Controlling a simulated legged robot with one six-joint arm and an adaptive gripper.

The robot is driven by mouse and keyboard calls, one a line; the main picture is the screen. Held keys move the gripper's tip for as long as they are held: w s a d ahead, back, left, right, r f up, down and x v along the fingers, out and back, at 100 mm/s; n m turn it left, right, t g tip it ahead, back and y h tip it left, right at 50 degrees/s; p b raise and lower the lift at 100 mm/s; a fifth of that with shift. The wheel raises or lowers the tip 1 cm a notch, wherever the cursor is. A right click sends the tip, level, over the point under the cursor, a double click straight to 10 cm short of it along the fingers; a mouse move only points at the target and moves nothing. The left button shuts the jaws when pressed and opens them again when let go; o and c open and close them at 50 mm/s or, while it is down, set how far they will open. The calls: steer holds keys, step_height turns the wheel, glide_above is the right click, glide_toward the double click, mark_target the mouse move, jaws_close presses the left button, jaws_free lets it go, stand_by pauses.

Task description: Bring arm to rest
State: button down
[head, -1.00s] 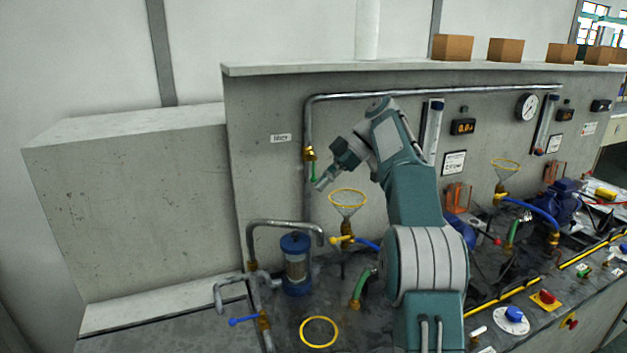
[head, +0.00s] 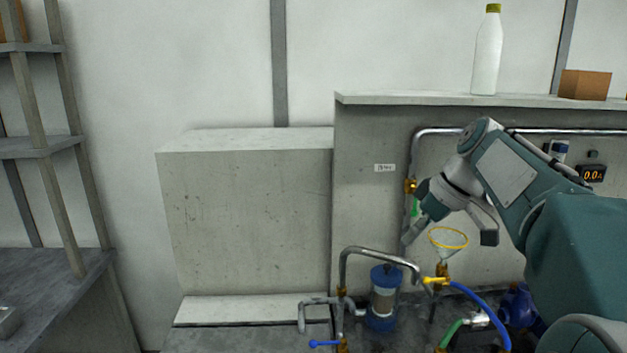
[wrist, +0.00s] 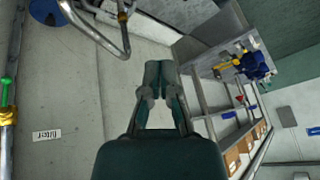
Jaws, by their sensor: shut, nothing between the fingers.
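My arm reaches in from the right of the head view, bent at a raised elbow, with its end sloping down to the left. My gripper (head: 408,238) hangs in the air, empty, in front of the concrete back panel. It appears in front of the pipe side, left of the yellow-rimmed funnel (head: 448,239). In the wrist view the two fingers (wrist: 158,72) are together with nothing between them.
Below the gripper are a bent metal pipe (head: 375,252), a blue-capped filter (head: 385,296) and a blue-handled valve (head: 325,343). A white bottle (head: 487,55) and a cardboard box (head: 585,84) stand on the ledge. A shelf rack (head: 40,145) is at the far left.

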steer(key=s+f+m+t+h, duration=0.1)
steer(key=s+f+m, duration=0.2)
steer(key=s, duration=0.5)
steer(key=s+a+f+m+t+h, duration=0.1)
steer(key=s+f+m+h, duration=0.1)
steer(key=s+f, duration=0.4)
steer(key=s+a+f+m+t+h, duration=0.1)
steer(key=s+f+m, duration=0.3)
steer(key=s, duration=0.6)
steer(key=shift+s+f+t+h, duration=0.25)
steer(key=shift+f+t+h, duration=0.05)
steer(key=shift+f+h, duration=0.4)
